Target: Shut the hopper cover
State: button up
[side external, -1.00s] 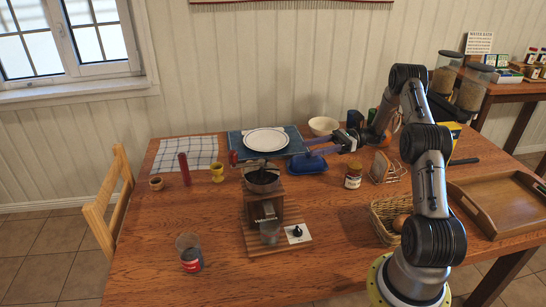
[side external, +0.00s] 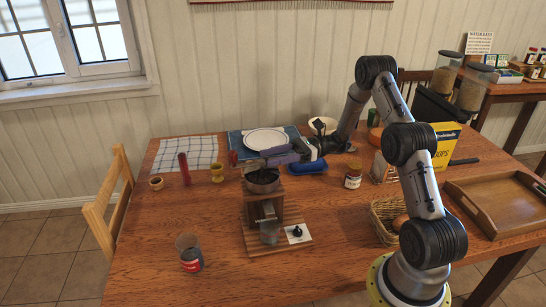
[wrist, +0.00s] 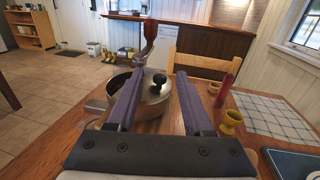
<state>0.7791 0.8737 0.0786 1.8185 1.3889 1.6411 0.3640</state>
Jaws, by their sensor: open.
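The coffee grinder (side external: 250,212) stands upright on a wooden base in the middle of the table. Its round metal hopper (side external: 262,186) is on top, with a dark inside. A black knob (wrist: 158,78) shows at the hopper's right side in the wrist view, apparently on the cover, whose exact angle I cannot tell. A crank with a red-brown grip (wrist: 151,30) rises beyond the hopper. My gripper (side external: 268,157) is open and empty, just above and beside the hopper. In the wrist view its purple fingers frame the hopper and knob; whether they touch anything is unclear.
A blue butter dish (side external: 308,167) and a white plate (side external: 267,139) lie behind the grinder. A yellow egg cup (side external: 217,173) and red mill (side external: 184,169) stand to the left, a jar (side external: 353,177) to the right. The front left of the table is mostly clear.

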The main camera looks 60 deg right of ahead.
grip_shut()
jog(key=shift+s, duration=0.1)
dwell(0.4)
